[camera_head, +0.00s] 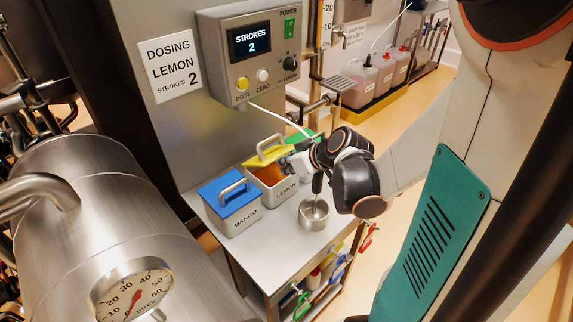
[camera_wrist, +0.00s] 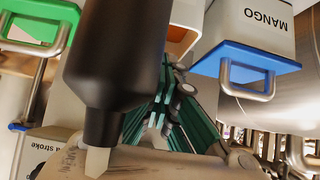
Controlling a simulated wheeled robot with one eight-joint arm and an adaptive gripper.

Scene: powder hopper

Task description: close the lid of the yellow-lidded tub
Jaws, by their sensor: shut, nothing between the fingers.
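The yellow-lidded tub (camera_head: 263,184), labelled LEMON, stands on the metal bench in the head view. Its yellow lid (camera_head: 267,150) with a metal handle is raised at the back, and the orange inside shows. My gripper (camera_head: 285,163) is shut and empty at the tub's right side, near the rim and the raised lid. Whether it touches either is unclear. In the wrist view the shut fingers (camera_wrist: 172,88) point toward an orange opening with a pale rim (camera_wrist: 182,40). The yellow lid is not visible there.
The MANGO tub (camera_head: 235,217) with its shut blue lid (camera_head: 225,192) stands close on the left. A green lid (camera_head: 306,139) lies behind my arm. A small metal cup (camera_head: 313,219) stands at the right. The dosing panel (camera_head: 250,55) rises behind.

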